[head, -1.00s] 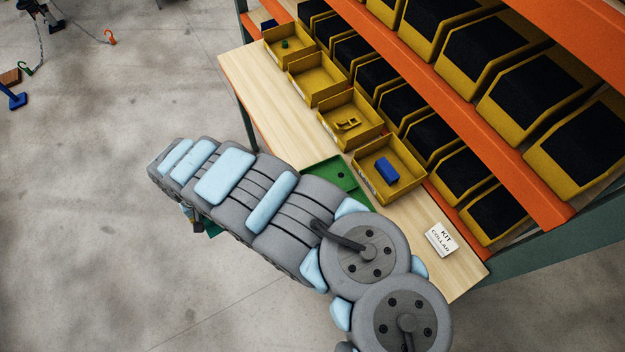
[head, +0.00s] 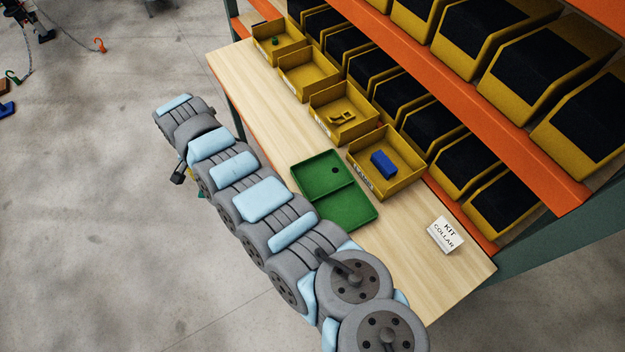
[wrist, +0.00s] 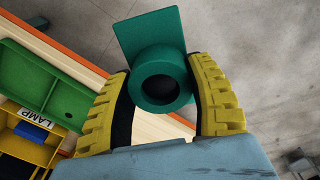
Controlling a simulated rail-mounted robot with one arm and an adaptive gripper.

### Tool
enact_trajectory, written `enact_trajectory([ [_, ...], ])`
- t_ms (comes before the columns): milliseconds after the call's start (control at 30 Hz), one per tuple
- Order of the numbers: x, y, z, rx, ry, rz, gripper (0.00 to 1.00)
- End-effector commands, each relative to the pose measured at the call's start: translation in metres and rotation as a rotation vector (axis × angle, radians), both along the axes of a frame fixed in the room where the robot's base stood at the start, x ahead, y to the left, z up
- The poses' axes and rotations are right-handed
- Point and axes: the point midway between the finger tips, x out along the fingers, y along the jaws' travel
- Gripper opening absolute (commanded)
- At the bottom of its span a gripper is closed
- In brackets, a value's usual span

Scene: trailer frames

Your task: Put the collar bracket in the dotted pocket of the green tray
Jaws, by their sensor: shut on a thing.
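The collar bracket, a teal flat plate with a round hollow collar, shows large in the wrist view (wrist: 150,38). My gripper (wrist: 160,80) is shut on it, with a yellow ribbed finger on each side of the collar. The green tray (head: 327,207) lies on the wooden bench, with two pockets split by a divider. The dotted pocket (head: 322,177) is the far one, with a dark dot; it is empty. Part of the tray (wrist: 42,78) shows at left in the wrist view. In the head view my arm mostly hides the gripper, which is off the bench's left side.
A bench (head: 255,95) holds a row of yellow bins behind the tray. One bin (head: 408,180) contains a blue block, another a yellow part (head: 341,117), another a small green part (head: 275,41). A card reading KIT COLLAR (head: 446,235) stands at right. Orange shelving rises behind.

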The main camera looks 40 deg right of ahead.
Motion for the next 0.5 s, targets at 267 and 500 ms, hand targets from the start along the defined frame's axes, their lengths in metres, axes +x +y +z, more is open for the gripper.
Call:
enact_trajectory([
  [267,-0.017,-0.075,-0.014,0.003,-0.007,-0.343,0.15],
  [500,-0.052,-0.127,-0.029,0.008,-0.002,-0.626,0.15],
])
